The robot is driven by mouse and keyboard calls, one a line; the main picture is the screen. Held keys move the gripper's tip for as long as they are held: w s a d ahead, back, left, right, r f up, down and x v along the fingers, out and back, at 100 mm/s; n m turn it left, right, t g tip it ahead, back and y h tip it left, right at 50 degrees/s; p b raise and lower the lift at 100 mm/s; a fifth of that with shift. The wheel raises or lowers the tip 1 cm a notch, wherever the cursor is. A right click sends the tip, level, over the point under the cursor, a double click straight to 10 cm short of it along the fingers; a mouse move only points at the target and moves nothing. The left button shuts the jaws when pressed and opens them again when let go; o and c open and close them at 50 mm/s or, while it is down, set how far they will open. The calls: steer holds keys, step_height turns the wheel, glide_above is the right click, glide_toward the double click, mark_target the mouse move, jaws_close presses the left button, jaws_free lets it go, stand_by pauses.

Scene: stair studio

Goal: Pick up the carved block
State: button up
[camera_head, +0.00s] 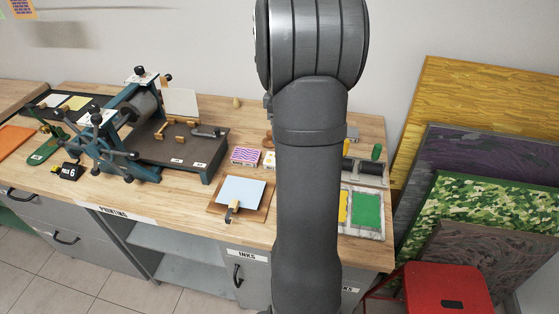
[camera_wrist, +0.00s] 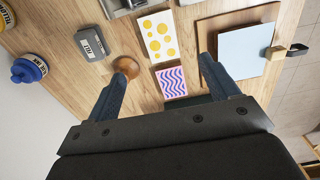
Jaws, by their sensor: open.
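Two patterned blocks lie flat side by side on the wooden bench; I cannot tell which is the carved block. One is a pink block with purple waves (camera_head: 245,156), also in the wrist view (camera_wrist: 172,82). The other is a white block with yellow dots (camera_wrist: 159,37), partly hidden by my arm in the head view (camera_head: 268,161). My gripper (camera_wrist: 163,69) is open and empty above the bench. In the wrist view both blocks show between its fingers, the wavy one nearer the palm. The head view hides the gripper behind my arm.
A round wooden knob (camera_wrist: 126,67) shows beside the left finger. A wooden board with a pale blue sheet (camera_wrist: 243,51) lies by the right finger. A grey labelled box (camera_wrist: 92,44) and a blue ink container (camera_wrist: 29,68) stand left. The printing press (camera_head: 145,115) stands left in the head view.

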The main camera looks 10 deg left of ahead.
step_height(320, 180, down, 7)
steer(key=shift+f, duration=0.1)
steer(key=shift+a+f, duration=0.15)
steer(key=shift+f, duration=1.2)
steer(key=shift+a+f, duration=0.1)
steer(key=shift+f, duration=1.2)
steer(key=shift+c, duration=0.2)
steer(key=c, duration=1.1)
